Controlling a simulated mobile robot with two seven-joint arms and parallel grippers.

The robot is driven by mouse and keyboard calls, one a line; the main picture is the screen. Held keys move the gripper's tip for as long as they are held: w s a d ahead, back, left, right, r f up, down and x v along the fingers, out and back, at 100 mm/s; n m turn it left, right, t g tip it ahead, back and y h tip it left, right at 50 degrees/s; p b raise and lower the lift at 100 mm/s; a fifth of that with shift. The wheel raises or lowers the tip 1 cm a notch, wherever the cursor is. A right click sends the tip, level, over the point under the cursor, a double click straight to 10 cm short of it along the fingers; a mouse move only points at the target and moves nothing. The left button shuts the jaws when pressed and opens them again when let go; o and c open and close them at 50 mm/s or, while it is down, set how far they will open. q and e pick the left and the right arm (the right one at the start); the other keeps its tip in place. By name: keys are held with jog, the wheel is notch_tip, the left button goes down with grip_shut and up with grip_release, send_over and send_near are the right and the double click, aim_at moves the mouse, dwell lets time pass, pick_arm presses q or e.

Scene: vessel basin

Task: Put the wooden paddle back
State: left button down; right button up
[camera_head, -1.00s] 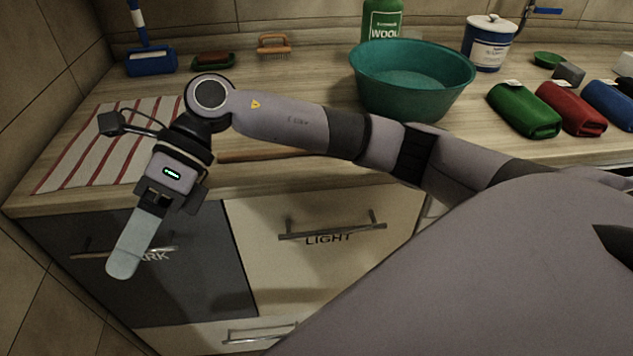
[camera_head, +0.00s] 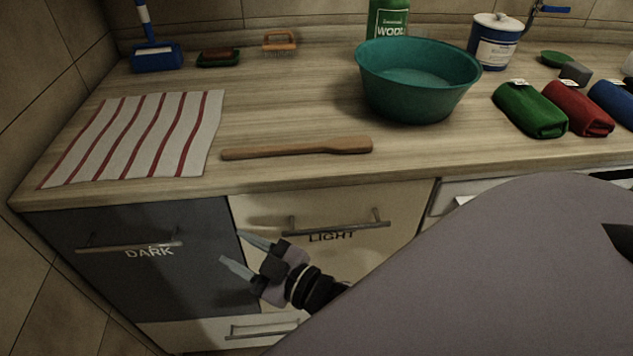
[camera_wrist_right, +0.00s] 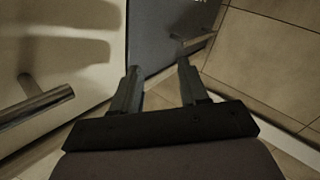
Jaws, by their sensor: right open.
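The wooden paddle (camera_head: 297,149) lies flat on the countertop near its front edge, between the striped towel and the green basin. Its wide end points right and its narrow handle points left. My right gripper (camera_head: 238,251) is open and empty. It is below the counter edge, in front of the DARK and LIGHT cabinet fronts, apart from the paddle. The right wrist view shows its two parted fingers (camera_wrist_right: 159,82) with nothing between them. My left gripper is not in view.
A striped towel (camera_head: 140,137) lies left of the paddle. A green basin (camera_head: 417,85) stands right behind it. Rolled cloths (camera_head: 530,110) lie farther right. The LIGHT front's handle (camera_head: 337,226) sticks out near my right gripper.

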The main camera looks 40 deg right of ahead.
jog(key=s+d+f+m+g+h, duration=0.2)
jog(key=s+d+f+m+g, duration=0.1)
jog(key=s+f, duration=0.3)
jog(key=s+d+f+m+g+h, duration=0.2)
jog(key=s+f, duration=0.4)
jog(key=f, duration=0.3)
jog(key=shift+s+d+f+m+g, duration=0.25)
jog(key=shift+d+m+g, duration=0.25)
jog(key=shift+d, duration=0.45)
jog(key=shift+r, duration=0.1)
notch_tip(320, 180, up, 4)
jog(key=p, duration=0.4)
jog(key=shift+r+p, duration=0.1)
jog(key=shift+p, duration=0.2)
jog(key=shift+d, duration=0.1)
